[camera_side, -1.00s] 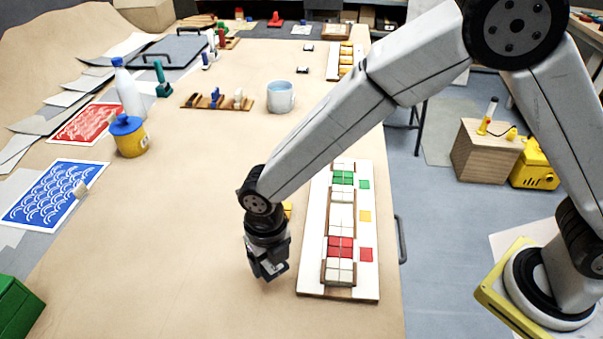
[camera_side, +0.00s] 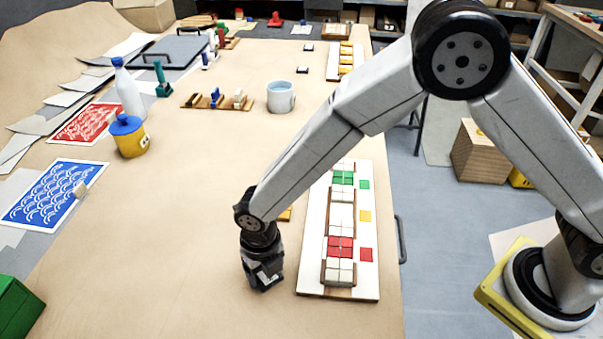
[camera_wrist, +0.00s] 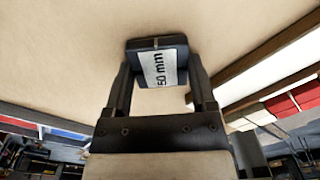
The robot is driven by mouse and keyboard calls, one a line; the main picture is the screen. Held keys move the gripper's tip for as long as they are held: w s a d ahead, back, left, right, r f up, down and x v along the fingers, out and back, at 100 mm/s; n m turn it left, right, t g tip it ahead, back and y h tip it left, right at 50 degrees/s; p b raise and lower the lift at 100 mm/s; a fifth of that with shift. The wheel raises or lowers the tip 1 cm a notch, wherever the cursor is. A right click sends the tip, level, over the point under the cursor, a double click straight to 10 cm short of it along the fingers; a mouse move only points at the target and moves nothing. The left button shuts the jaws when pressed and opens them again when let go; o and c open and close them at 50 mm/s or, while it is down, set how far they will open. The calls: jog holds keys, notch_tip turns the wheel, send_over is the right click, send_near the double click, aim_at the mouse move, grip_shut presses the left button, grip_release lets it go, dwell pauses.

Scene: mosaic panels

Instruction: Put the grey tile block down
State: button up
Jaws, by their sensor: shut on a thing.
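The grey tile block (camera_wrist: 142,44) shows in the wrist view, dark with a white face label reading "50 mm". It sits between the two fingers of my gripper (camera_wrist: 160,80), which is shut on it. In the side view my gripper (camera_side: 264,283) points down, low over the bare table just left of the white mosaic panel. The block is hard to make out there, and I cannot tell whether it touches the table.
The white mosaic panel (camera_side: 313,263) carries red, green and white tiles in wooden frames. A yellow piece (camera_side: 285,214) is partly hidden behind my arm. The table left of my gripper is free.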

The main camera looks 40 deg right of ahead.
jog(key=shift+f, duration=0.1)
jog(key=o, duration=1.2)
jog(key=shift+r, duration=6.15)
jog(key=shift+d, duration=0.1)
